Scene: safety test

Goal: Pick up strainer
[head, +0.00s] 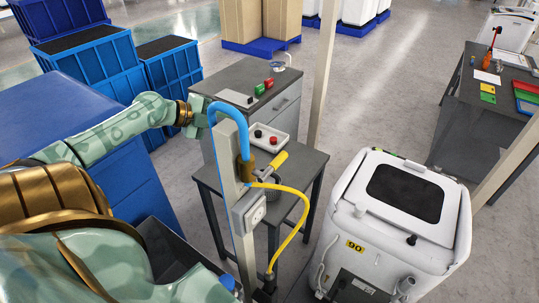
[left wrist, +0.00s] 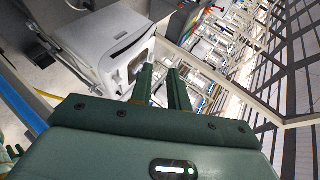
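My left gripper (head: 197,116) is at the end of the arm coming in from the left, in front of the grey cabinet and left of the blue hose. In the left wrist view its two dark green fingers (left wrist: 161,72) stand a little apart with nothing between them. My right gripper is not in view.
A metal post (head: 236,185) with a blue hose (head: 229,112) and a yellow hose (head: 300,215) stands before the small table (head: 306,165). A control box with knobs (head: 268,137) is behind. A white machine (head: 395,225) stands right; blue crates (head: 90,65) are left.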

